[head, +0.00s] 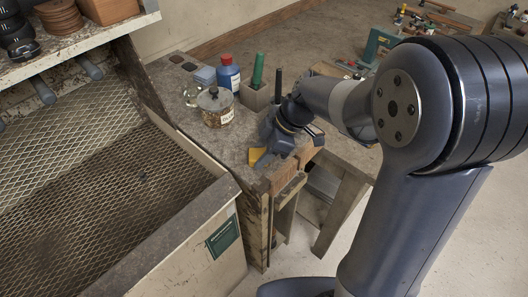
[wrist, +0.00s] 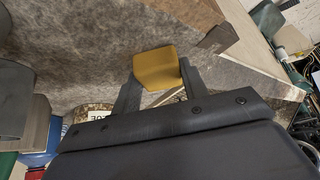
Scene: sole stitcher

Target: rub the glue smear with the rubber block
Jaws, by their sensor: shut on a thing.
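The yellow rubber block (wrist: 156,68) is between the two fingertips of my gripper (wrist: 155,80) in the wrist view, and the gripper is shut on it. In the head view the block (head: 257,156) shows as a yellow patch beside my gripper (head: 265,150), at the near end of the workbench (head: 240,165). Whether the block touches the bench top I cannot tell. I cannot make out the glue smear in either view; the mottled grey-brown bench top has no clear smear on it.
On the bench behind my gripper stand a lidded glass jar (head: 215,107), a blue bottle with a red cap (head: 228,73) and a green-handled tool (head: 258,70) in a holder. A mesh-bottomed bin (head: 210,205) borders the bench at left. Open floor lies to the right.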

